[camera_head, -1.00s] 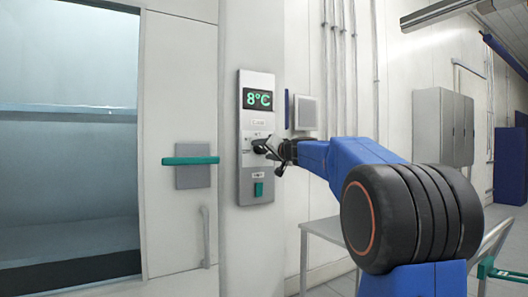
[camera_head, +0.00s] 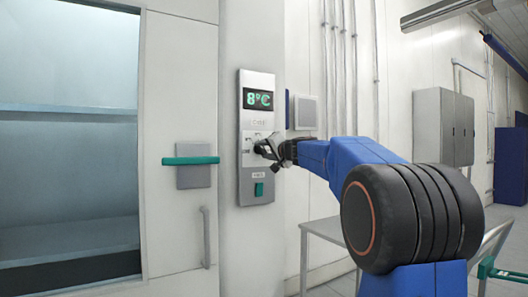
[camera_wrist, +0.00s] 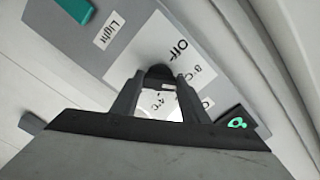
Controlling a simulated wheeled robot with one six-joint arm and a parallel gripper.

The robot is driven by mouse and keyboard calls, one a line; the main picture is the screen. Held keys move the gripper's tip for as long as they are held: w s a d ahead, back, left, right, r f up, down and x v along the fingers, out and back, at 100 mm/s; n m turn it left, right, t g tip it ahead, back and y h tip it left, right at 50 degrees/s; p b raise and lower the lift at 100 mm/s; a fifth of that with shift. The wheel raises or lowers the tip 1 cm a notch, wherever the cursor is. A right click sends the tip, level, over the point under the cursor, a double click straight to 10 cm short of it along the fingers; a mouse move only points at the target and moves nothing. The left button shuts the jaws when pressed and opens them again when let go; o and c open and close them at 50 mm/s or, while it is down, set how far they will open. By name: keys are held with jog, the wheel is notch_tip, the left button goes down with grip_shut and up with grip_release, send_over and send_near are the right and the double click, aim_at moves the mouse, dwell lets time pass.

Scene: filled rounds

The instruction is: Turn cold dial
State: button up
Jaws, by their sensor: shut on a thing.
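The control panel (camera_head: 257,100) is a tall grey plate on the wall, with a green display (camera_head: 257,98) reading 8°C. Below the display sits the cold dial, mostly hidden behind my gripper (camera_head: 268,149) in the head view. In the wrist view the dark dial (camera_wrist: 159,74) lies between the two fingers of my gripper (camera_wrist: 160,85), which are shut on it. The dial plate (camera_wrist: 170,45) around it shows the markings "Off", "8°C" and "4°C", with another label partly covered.
A green switch (camera_head: 259,189) sits low on the panel. To the left is a cabinet door with a green handle (camera_head: 190,160), beside a shelved opening (camera_head: 68,108). A small grey wall box (camera_head: 305,112) and a table (camera_head: 325,229) are to the right.

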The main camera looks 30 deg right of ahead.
jog(key=m, duration=1.3)
jog(key=shift+r+m, duration=0.15)
jog(key=shift+m, duration=0.25)
jog(key=m, duration=0.6)
jog(key=shift+d, duration=0.15)
jog(key=m, duration=0.7)
jog(key=shift+d, duration=0.1)
jog(key=o, duration=1.1)
jog(key=shift+c, duration=0.2)
jog(key=shift+r, duration=0.1)
